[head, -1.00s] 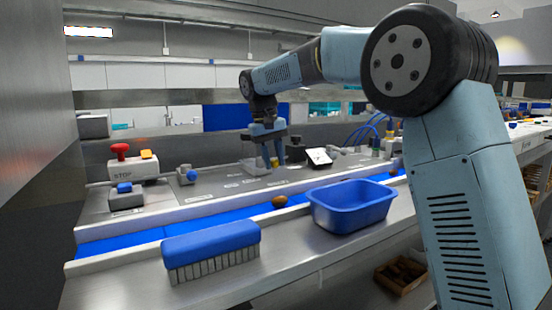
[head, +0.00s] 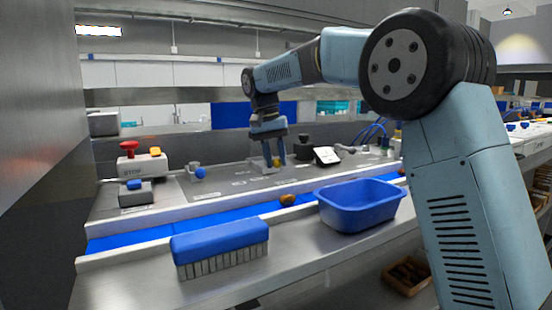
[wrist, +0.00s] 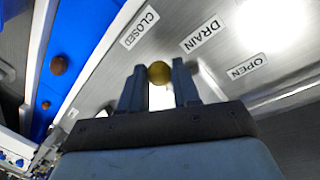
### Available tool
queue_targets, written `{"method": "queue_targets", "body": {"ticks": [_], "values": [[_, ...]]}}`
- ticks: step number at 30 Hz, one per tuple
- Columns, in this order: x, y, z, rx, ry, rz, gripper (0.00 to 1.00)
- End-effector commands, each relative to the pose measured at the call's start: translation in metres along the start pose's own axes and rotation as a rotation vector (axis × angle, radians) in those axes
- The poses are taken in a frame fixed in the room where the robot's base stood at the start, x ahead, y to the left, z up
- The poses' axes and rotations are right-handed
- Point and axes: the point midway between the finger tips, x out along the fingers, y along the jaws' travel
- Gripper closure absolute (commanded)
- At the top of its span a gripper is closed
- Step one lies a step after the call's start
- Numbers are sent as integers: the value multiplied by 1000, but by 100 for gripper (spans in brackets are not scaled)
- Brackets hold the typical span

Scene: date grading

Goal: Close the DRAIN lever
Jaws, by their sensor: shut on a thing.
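In the wrist view, the DRAIN lever's yellowish round knob (wrist: 159,72) sits between the two fingers of my gripper (wrist: 158,80), which are shut on it. The CLOSED label (wrist: 139,27), DRAIN label (wrist: 201,34) and OPEN label (wrist: 247,66) lie on the grey panel beyond the fingers. The knob appears nearer the CLOSED label than the OPEN label. The lever's shaft is hidden.
A STOP box with a red button (head: 129,147) and a blue-knobbed control (head: 197,172) stand left of my gripper. A black knob (head: 303,141) and a tilted white display (head: 327,155) stand close on its right. A blue tub (head: 360,207) and brush (head: 219,243) are in front.

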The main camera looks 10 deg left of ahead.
Motion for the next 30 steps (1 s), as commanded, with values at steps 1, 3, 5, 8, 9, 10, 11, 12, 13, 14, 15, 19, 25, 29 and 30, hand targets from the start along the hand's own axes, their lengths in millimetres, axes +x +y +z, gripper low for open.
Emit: {"method": "queue_targets", "body": {"ticks": [1,3,5,8,9,10,11,12,13,14,15,19,25,29,30], "values": [[-2,0,-1,2,7,-3,99],[-2,0,-1,2,7,-3,99],[-2,0,-1,2,7,-3,99],[-2,0,-1,1,6,-3,61],[-2,0,-1,1,5,-3,57],[-1,0,-1,1,5,-2,54],[-1,0,-1,1,4,-2,52],[-1,0,-1,0,4,-2,48],[-1,0,-1,0,3,-2,45],[-1,0,-1,0,3,-2,45],[-1,0,-1,0,3,-1,45],[0,0,0,-1,2,-1,45],[-10,0,-1,-1,3,-2,45],[-29,0,-1,-1,3,-2,45],[-36,-1,-1,-1,4,-2,45]]}}
